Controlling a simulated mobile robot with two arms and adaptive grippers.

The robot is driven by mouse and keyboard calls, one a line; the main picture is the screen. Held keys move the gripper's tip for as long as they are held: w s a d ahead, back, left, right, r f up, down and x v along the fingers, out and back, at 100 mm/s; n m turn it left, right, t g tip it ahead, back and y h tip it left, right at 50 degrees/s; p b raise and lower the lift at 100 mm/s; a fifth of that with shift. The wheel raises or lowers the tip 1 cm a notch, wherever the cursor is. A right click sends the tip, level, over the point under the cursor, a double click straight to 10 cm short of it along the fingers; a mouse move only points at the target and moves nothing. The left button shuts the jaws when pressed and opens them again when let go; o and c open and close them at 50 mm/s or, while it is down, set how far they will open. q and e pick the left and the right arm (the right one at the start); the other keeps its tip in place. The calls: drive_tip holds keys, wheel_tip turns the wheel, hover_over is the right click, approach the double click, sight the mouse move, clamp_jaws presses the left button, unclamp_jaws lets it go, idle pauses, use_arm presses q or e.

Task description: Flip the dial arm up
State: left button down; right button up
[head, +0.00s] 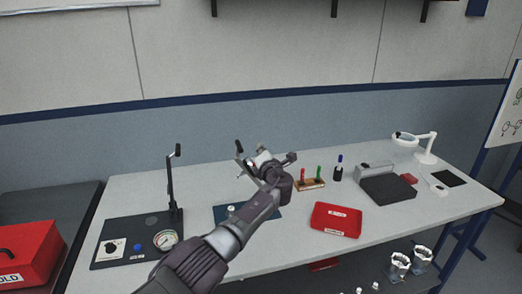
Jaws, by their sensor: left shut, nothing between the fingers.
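A dark panel (112,254) lies at the left end of the table. It carries a round dial gauge (166,240), a white plate with a black knob (111,248) and a blue button (137,247). A thin dark upright arm (170,185) with a short bent top and black tip rises at its back right. A blue plate (222,216) with a small white knob lies mid-table, partly hidden by my left arm. My left gripper (250,160) is shut and empty above this plate, right of the upright arm and apart from it. Which piece is the dial arm is unclear. My right gripper is out of view.
A red tray (336,220), a wooden block with red and green pieces (311,184), a dark bottle (338,168), a black-topped box (388,188) and a white lamp (424,150) stand to the right. A red box (28,255) is at far left.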

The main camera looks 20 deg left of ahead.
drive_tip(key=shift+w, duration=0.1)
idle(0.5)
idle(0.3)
